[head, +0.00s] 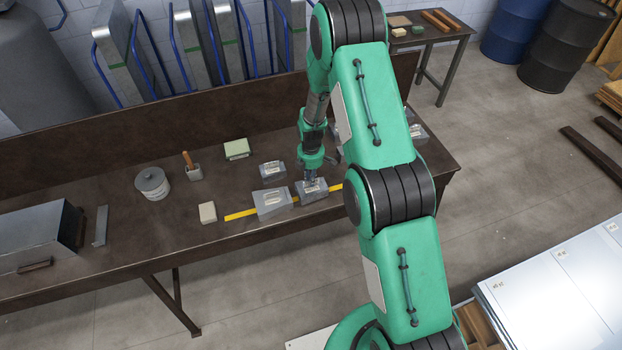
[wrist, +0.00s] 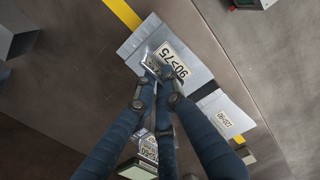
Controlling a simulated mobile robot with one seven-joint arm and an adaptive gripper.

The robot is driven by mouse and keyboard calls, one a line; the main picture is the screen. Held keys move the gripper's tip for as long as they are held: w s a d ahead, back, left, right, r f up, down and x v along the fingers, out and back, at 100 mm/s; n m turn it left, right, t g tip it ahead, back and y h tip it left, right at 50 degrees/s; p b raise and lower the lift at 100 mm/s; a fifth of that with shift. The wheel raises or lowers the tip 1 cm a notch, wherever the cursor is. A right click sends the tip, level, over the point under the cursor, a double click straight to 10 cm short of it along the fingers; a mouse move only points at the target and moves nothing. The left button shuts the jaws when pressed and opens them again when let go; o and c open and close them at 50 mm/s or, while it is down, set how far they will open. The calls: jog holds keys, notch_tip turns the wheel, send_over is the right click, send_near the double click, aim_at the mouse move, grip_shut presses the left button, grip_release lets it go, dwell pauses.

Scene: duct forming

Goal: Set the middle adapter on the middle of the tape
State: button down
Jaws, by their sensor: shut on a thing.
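My gripper (head: 312,178) points down at the bench and is shut on a grey sheet-metal adapter (head: 313,192). In the wrist view my gripper (wrist: 154,68) grips this adapter (wrist: 174,58), labelled 90>75, near its label. The adapter is over the yellow tape (head: 240,215), which shows on both sides of the adapters. I cannot tell whether it touches the bench. A larger adapter (head: 272,203) sits on the tape to the left, close beside it; its label in the wrist view (wrist: 226,122) seems to read 120>90.
Another labelled adapter (head: 272,170) stands behind the tape. A beige block (head: 208,212), a green-topped block (head: 237,149), a lidded can (head: 152,184) and a small holder (head: 193,172) are on the bench (head: 120,240). More metal pieces (head: 417,132) lie to the right, partly behind my arm.

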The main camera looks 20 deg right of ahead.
jog(key=shift+f, duration=0.35)
dwell(0.3)
jog(key=c, duration=1.8)
grip_release()
jog(key=shift+o, duration=0.2)
jog(key=shift+r, duration=0.1)
notch_tip(320, 180, up, 12)
jog(key=shift+w, duration=0.1)
